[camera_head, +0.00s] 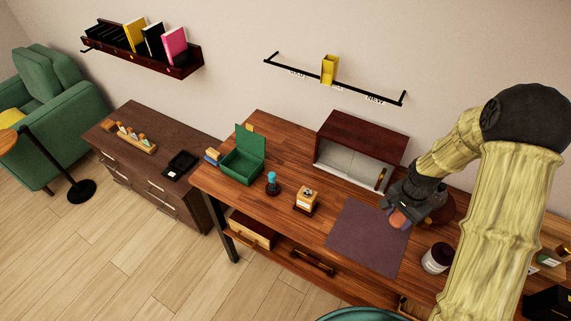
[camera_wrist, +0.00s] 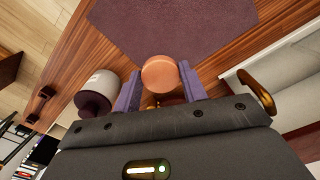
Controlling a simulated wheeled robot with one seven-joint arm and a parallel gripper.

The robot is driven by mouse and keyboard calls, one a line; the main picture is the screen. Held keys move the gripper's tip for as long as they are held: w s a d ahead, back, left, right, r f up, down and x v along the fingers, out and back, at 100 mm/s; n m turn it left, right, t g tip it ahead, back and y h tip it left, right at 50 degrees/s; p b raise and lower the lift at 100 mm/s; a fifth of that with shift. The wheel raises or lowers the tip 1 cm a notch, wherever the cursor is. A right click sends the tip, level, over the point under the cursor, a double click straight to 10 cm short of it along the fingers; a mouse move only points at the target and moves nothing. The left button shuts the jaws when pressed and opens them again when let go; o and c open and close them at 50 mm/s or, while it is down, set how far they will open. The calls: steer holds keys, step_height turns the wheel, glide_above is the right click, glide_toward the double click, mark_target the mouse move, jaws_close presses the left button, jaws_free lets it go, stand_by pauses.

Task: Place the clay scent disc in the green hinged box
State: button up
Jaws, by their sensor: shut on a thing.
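The clay scent disc is a round, orange-brown piece (camera_wrist: 160,73) between the two purple fingers of my gripper (camera_wrist: 158,88) in the wrist view. My gripper is shut on it. In the head view the disc (camera_head: 398,219) shows under my gripper (camera_head: 400,222), at the right edge of the purple mat, seemingly above the table. The green hinged box (camera_head: 240,168) stands on the left part of the table with its lid raised at the back. Its inside is partly hidden by its front wall.
A small wooden box with a knob (camera_head: 306,200) and a teal-topped dropper (camera_head: 272,184) stand between the green box and the purple mat (camera_head: 362,238). A dark red cabinet (camera_head: 362,138) stands behind. A white jar (camera_head: 437,258) stands right of the mat.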

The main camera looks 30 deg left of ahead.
steer(key=d+f+n+p, duration=0.1)
steer(key=d+n+p, duration=0.4)
steer(key=d, duration=0.3)
steer(key=shift+d+n+p, duration=0.2)
steer(key=shift+n+p, duration=0.15)
steer(key=shift+n, duration=0.15)
